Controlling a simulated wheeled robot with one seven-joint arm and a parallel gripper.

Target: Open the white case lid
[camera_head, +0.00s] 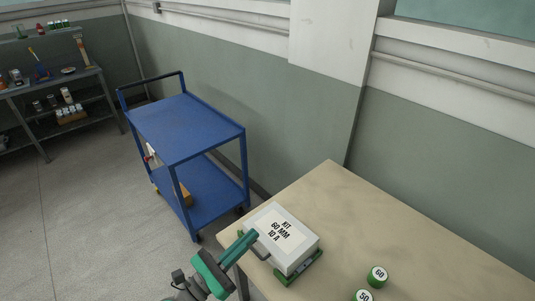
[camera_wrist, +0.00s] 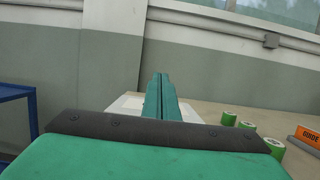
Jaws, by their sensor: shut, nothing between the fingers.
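The white case (camera_head: 282,237) sits on the near left part of the beige table, its lid down and lettered "KIT 60 MM 10 A". A dark handle (camera_head: 261,251) shows on its front left side, and green parts show at its base. My gripper (camera_head: 254,235) is at the case's left edge, by the handle; I cannot tell whether it touches. In the wrist view my gripper's two green fingers (camera_wrist: 161,84) lie together, shut and empty. They hide the middle of the white case (camera_wrist: 124,103), whose pale top shows on both sides.
Green cylinders labelled "60" (camera_head: 377,275) and "50" (camera_head: 363,296) stand on the table (camera_head: 440,240) right of the case. An orange "GUIDE" block (camera_wrist: 308,136) lies farther right. A blue cart (camera_head: 185,128) stands left of the table, and a shelf (camera_head: 50,85) is at far left.

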